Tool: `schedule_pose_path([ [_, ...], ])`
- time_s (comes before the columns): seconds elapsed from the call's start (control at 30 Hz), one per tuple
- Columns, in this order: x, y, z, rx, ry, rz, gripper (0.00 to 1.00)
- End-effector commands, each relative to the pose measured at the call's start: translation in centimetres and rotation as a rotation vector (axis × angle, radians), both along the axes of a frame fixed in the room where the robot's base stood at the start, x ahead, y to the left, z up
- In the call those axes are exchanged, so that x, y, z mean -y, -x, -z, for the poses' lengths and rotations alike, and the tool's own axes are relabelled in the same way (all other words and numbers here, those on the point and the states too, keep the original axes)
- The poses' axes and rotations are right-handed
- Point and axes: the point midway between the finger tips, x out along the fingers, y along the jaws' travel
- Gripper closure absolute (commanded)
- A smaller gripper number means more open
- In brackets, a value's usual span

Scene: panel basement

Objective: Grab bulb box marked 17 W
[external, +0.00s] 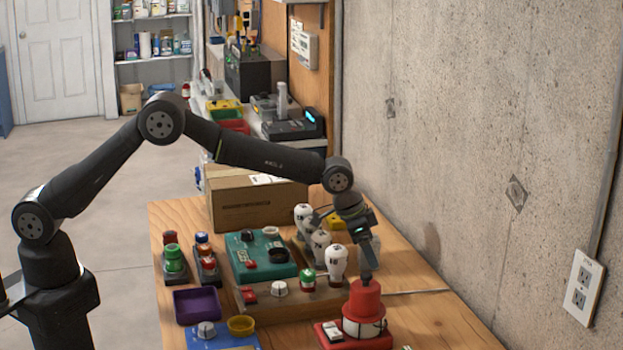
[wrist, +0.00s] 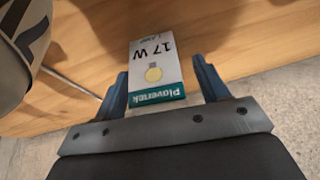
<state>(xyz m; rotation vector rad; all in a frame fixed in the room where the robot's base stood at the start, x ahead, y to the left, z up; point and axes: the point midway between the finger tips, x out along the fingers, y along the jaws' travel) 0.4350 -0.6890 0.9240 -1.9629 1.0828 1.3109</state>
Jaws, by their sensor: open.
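The bulb box marked 17 W (wrist: 155,62) shows in the wrist view as a white box with a teal "Plovertek" band and a yellow bulb picture. It lies between the two blue fingers of my gripper (wrist: 162,76), with a visible gap on each side. My gripper is open and not closed on the box. In the external view my gripper (external: 366,258) points down at the right side of the wooden table, just behind a red dome-shaped device. I cannot make out the box in the external view.
The red device (external: 363,303) stands close in front of my gripper. White bulb-shaped items (external: 337,264) stand to its left. A teal panel (external: 262,256), a purple tray (external: 196,305) and a cardboard box (external: 255,198) occupy the table's left and back. A concrete wall (external: 470,130) rises at right.

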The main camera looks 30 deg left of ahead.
Motion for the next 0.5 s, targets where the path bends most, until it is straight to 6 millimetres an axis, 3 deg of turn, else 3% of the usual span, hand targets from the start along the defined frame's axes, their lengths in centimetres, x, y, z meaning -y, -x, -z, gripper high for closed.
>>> schedule_pose_path([
  [0.13, 0.00, 0.00, -0.07, 0.001, 0.001, 0.000, 0.33],
  [0.37, 0.00, 0.01, -0.07, 0.000, 0.000, 0.000, 0.78],
  [0.5, 0.00, 0.01, -0.09, 0.001, 0.001, 0.000, 0.81],
])
